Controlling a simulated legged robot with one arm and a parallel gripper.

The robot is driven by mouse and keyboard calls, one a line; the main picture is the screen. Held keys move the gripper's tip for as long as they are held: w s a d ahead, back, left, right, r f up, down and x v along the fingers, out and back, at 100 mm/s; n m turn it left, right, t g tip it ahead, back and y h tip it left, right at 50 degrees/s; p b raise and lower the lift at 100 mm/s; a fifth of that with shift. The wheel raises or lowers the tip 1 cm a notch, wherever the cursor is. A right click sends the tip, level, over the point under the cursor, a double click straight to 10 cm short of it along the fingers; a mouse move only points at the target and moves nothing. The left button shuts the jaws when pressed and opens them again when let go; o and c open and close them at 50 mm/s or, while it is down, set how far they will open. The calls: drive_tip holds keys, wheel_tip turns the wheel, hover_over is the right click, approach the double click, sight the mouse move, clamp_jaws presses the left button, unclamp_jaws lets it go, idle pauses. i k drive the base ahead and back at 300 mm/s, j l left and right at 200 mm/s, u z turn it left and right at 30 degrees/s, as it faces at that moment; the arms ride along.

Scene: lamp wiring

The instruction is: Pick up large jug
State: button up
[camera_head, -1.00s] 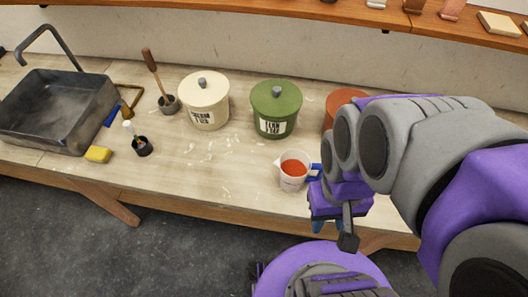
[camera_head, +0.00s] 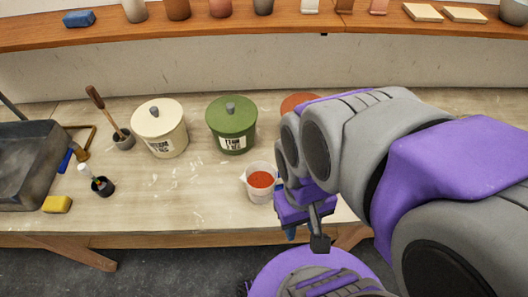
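The jug (camera_head: 261,184) is a clear measuring jug with orange-red liquid in it. It stands upright near the front edge of the bench, below the green canister. In the head view it is just left of my arm's end. My gripper (camera_head: 290,232) shows only in part, as small blue tips under the purple wrist, to the lower right of the jug. The wrist hides most of it, and I cannot tell whether the fingers are open or whether they touch the jug.
A green canister (camera_head: 231,128), a cream canister (camera_head: 160,130) and a partly hidden terracotta lid (camera_head: 300,104) stand behind the jug. Left are a brush in a pot (camera_head: 122,139), a black pot (camera_head: 103,186), a yellow sponge (camera_head: 57,204) and a sink (camera_head: 30,165). A shelf (camera_head: 250,31) runs above.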

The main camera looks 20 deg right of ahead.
sight(260, 177)
drive_tip(key=z, duration=1.4)
drive_tip(key=u, duration=1.4)
drive_tip(key=k, duration=0.15)
drive_tip(key=k+u, duration=0.25)
drive_tip(key=u, duration=0.15)
drive_tip(key=k+j+u, duration=0.15)
drive_tip(key=u, duration=0.25)
drive_tip(key=k+l+u, duration=0.15)
drive_tip(key=l, duration=0.3)
drive_tip(key=k+l+u, duration=0.1)
drive_tip(key=l, duration=0.3)
drive_tip(key=k+l+u, duration=0.15)
drive_tip(key=l, duration=0.25)
drive_tip(key=k+l+u, duration=0.1)
drive_tip(key=k+l, duration=0.35)
drive_tip(key=l, duration=0.15)
drive_tip(key=k+l, duration=0.1)
drive_tip(key=l, duration=0.25)
